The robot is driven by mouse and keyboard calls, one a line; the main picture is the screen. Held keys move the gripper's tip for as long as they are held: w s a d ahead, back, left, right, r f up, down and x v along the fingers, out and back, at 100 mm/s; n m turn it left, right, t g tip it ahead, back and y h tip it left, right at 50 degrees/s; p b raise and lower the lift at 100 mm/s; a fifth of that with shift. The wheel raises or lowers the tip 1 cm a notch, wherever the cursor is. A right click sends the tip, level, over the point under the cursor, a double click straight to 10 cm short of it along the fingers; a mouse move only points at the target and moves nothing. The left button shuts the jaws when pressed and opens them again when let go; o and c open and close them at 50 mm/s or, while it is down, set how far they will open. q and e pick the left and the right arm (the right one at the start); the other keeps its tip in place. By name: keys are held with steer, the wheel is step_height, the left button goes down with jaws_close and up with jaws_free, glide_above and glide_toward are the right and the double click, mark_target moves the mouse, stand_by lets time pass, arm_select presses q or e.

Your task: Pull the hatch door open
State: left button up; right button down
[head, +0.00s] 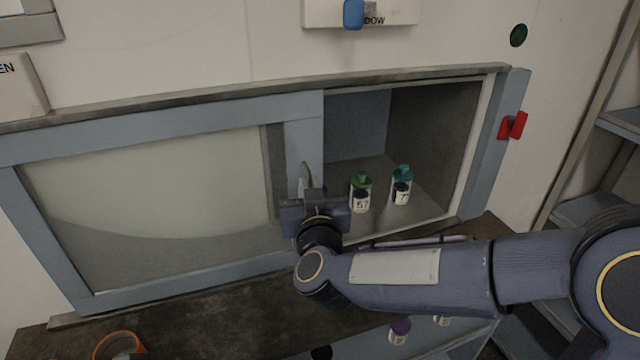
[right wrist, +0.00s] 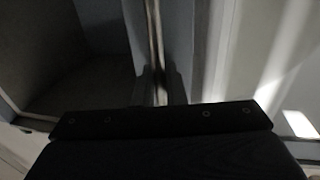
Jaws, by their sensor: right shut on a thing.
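The hatch door (head: 150,274) is a blue-grey framed sliding panel with a pale pane. It stands to the left, and the right part of the hatch is open, showing a grey compartment (head: 430,125). The door's upright handle (head: 305,174) is on its right frame bar. My right gripper (head: 311,196) is shut on the handle, with its arm coming in from the right. The handle also shows as an upright bar in the right wrist view (right wrist: 155,45); the fingertips are hard to make out there. My left gripper is not in view.
A green-capped bottle (head: 361,192) and a teal-capped bottle (head: 402,185) stand inside the compartment. A red catch (head: 513,126) is on the right frame. Below are a dark counter (head: 230,318), an orange-rimmed round thing (head: 119,335) and a purple-capped bottle (head: 399,331). Shelves stand at right.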

steer(key=shift+f, duration=0.15)
steer(key=c, duration=1.9)
jaws_free()
steer(key=s, duration=0.5)
steer(key=s+d+b, duration=0.1)
steer(key=s, duration=0.1)
steer(key=shift+s+d, duration=0.1)
steer(key=shift+s, duration=0.25)
